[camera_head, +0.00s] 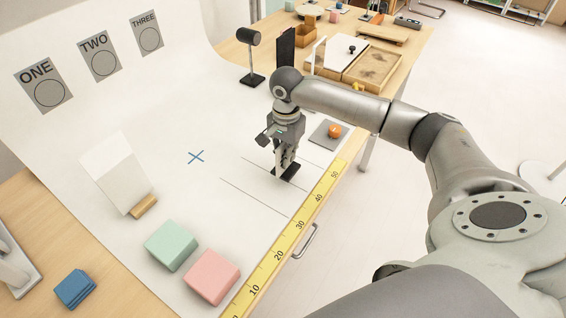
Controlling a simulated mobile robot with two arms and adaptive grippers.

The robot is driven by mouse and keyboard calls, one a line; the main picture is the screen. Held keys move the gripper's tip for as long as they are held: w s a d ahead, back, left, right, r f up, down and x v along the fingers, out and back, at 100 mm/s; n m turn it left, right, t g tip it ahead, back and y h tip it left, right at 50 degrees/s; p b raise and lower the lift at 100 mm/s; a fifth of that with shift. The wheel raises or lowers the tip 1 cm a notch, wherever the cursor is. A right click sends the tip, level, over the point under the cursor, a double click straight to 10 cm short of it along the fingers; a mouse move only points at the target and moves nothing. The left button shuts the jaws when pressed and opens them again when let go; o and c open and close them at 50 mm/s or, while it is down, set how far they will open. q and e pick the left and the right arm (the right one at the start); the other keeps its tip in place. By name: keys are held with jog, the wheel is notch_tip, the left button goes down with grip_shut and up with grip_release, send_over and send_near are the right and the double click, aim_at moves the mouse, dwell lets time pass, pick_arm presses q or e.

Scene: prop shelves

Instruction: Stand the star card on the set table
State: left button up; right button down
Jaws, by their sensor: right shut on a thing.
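The set table (205,125) is a white sheet-covered surface that curves up at the back. My right gripper (284,168) points down near the front edge, between thin dark lines on the white surface. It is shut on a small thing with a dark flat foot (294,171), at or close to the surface. The gripper hides most of it, and I cannot tell whether it is the star card. A blank white card (118,172) leans in a small wooden holder at the left. No star shows on any card. My left gripper is not in view.
A blue cross (196,157) marks the middle. Green (171,246) and pink (212,276) blocks stand near a yellow ruler (286,244) along the front edge. An orange ball (334,131) on a grey pad and a black lamp-like stand (251,60) flank my right gripper.

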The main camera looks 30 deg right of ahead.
jog(key=shift+w+a+f+p, duration=0.15)
jog(key=shift+f+p, duration=0.05)
jog(key=shift+f, duration=0.8)
jog(key=shift+w+a+f+p, duration=0.1)
jog(key=shift+w+f+p, duration=0.1)
jog(key=shift+f, duration=0.75)
jog(key=shift+s, duration=0.1)
jog(key=c, duration=1.6)
grip_release()
jog(key=shift+f, duration=0.1)
notch_tip(320, 180, up, 12)
jog(key=shift+r+b, duration=0.15)
jog(key=shift+b, duration=0.45)
